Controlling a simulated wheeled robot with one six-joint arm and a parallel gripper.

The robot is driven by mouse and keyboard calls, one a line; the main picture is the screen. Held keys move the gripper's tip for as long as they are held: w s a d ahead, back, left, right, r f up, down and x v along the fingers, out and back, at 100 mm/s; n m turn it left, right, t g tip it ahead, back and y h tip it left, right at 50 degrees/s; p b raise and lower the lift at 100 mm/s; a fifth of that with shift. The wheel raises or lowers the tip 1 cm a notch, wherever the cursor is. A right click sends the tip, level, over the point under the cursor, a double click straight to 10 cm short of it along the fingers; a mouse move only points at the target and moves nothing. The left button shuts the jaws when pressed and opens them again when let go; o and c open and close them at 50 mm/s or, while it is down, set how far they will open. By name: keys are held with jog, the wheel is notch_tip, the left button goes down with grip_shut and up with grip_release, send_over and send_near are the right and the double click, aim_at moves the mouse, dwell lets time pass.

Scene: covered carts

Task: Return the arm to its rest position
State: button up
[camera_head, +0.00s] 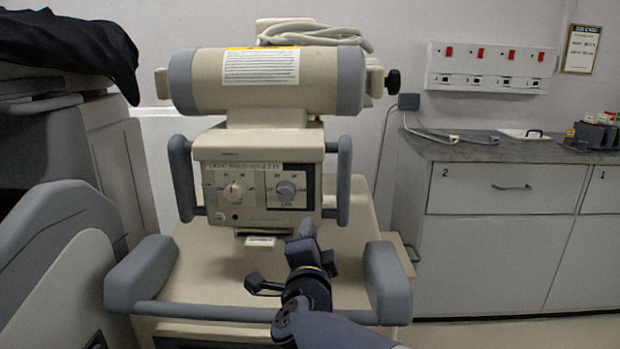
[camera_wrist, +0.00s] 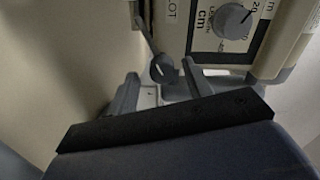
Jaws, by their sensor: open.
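My arm (camera_head: 305,300) reaches up from the bottom of the head view over the cart's beige top. My gripper (camera_head: 304,235) is at its end, just below the control panel of the beige machine (camera_head: 265,160). In the wrist view the two fingers of my gripper (camera_wrist: 160,74) stand apart, with nothing held between them. A dark round knob (camera_wrist: 163,69) on a thin rod shows between the fingers in that view; I cannot tell how near it is. A grey dial (camera_wrist: 232,20) on the panel is above and right of the fingers.
The machine has a grey bumper on the left (camera_head: 142,274) and another on the right (camera_head: 387,284), either side of my arm. A covered cart with black cloth (camera_head: 70,45) stands at the left. A counter with drawers (camera_head: 500,188) stands at the right.

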jog(key=s+n+p, duration=0.1)
jog(key=n+p, duration=0.3)
jog(key=n, duration=0.1)
jog(key=s+n+p, duration=0.1)
jog(key=n+p, duration=0.3)
jog(key=n, duration=0.1)
jog(key=s+n+p, duration=0.2)
jog(key=n+p, duration=0.2)
jog(key=n, duration=0.1)
jog(key=shift+a+r+n+p, duration=0.25)
jog(key=shift+n+p, duration=0.05)
jog(key=shift+p, duration=0.1)
jog(key=shift+w+d, duration=0.1)
jog(key=shift+w, duration=0.05)
